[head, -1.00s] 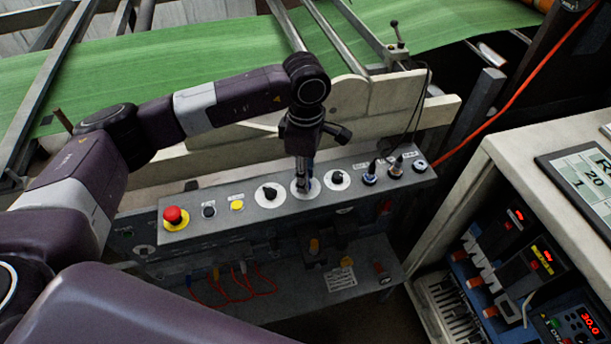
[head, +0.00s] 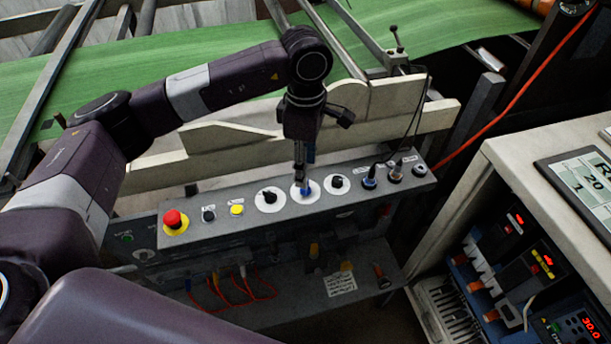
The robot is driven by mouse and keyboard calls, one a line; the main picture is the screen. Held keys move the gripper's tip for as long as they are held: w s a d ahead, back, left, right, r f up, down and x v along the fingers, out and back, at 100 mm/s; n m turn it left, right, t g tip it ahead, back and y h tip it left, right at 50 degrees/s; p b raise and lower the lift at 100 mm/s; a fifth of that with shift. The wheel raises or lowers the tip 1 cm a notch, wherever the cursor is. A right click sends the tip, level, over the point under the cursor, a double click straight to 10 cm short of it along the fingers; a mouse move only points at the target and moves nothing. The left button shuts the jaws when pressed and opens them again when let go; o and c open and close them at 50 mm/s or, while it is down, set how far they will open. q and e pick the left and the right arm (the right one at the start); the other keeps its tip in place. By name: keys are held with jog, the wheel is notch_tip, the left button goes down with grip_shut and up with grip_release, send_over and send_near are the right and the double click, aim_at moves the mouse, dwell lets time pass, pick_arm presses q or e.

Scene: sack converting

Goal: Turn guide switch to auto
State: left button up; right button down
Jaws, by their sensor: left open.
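A grey control panel (head: 222,239) carries a row of controls. Three rotary switches on white discs sit near its middle: a left one with a black knob (head: 269,197), a middle one with a blue knob (head: 307,190), and a right one with a black knob (head: 337,182). Their labels are too small to read, so I cannot tell which is the guide switch. My left gripper (head: 300,178) points down just above the middle switch and partly covers its disc. It is open; whether it touches the knob I cannot tell. My right gripper is out of view.
A red emergency button (head: 173,219) on a yellow base, a black button (head: 209,214) and a yellow button (head: 237,210) sit left of the switches. Further knobs and a small lever (head: 397,169) stand right. A green sheet (head: 150,70) runs behind; a cabinet (head: 540,150) is at right.

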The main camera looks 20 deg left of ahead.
pick_arm(q)
notch_tip(320, 180, up, 7)
jog(key=shift+f, duration=0.1)
dwell(0.6)
